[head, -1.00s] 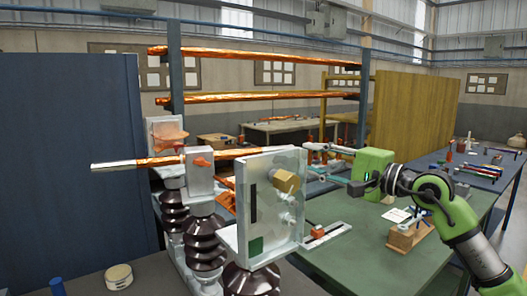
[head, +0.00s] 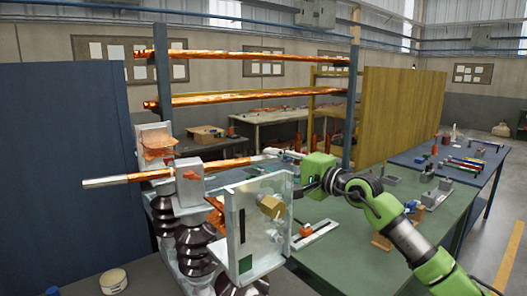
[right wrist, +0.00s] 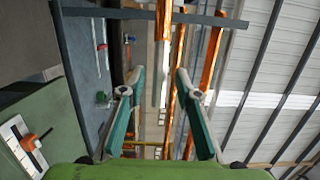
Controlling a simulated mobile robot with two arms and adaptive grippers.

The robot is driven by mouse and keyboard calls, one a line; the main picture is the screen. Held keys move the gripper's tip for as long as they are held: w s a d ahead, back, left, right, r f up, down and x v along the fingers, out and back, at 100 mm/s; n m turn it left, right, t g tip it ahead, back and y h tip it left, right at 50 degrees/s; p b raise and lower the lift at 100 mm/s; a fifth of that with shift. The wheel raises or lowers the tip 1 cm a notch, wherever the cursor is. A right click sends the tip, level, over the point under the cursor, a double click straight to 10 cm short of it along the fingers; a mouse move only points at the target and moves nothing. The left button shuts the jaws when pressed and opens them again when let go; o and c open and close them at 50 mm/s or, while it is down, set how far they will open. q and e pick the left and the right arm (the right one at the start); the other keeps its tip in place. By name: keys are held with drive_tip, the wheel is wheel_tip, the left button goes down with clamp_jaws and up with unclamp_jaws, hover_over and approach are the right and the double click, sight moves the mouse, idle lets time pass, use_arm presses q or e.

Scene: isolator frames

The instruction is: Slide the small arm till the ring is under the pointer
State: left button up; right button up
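A long copper-coloured arm (head: 222,165) with a bare silver end (head: 105,182) runs through a grey block (head: 190,182) on dark ribbed insulators. A pale upright plate (head: 232,215) with a brass block (head: 271,206) stands in front. On the green table lies a white slotted strip with an orange piece (head: 305,230); the strip also shows in the right wrist view (right wrist: 18,150). I cannot make out the ring or the pointer. My left gripper is out of view.
A blue panel (head: 65,170) stands at left and a yellow panel (head: 400,115) behind the green table (head: 350,250). A rack with copper tubes (head: 250,95) stands behind. Grey fittings (head: 390,180) lie on the table at right. A round tin (head: 113,280) sits at lower left.

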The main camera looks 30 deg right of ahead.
sight(267, 159)
drive_tip(key=p+x, duration=0.1)
drive_tip(key=x, duration=0.2)
drive_tip(key=shift+w+a+r, duration=0.1)
drive_tip(key=shift+r, duration=0.05)
drive_tip(key=shift+w+a+f, duration=0.1)
drive_tip(key=shift+w+f, duration=0.1)
drive_tip(key=shift+w, duration=0.15)
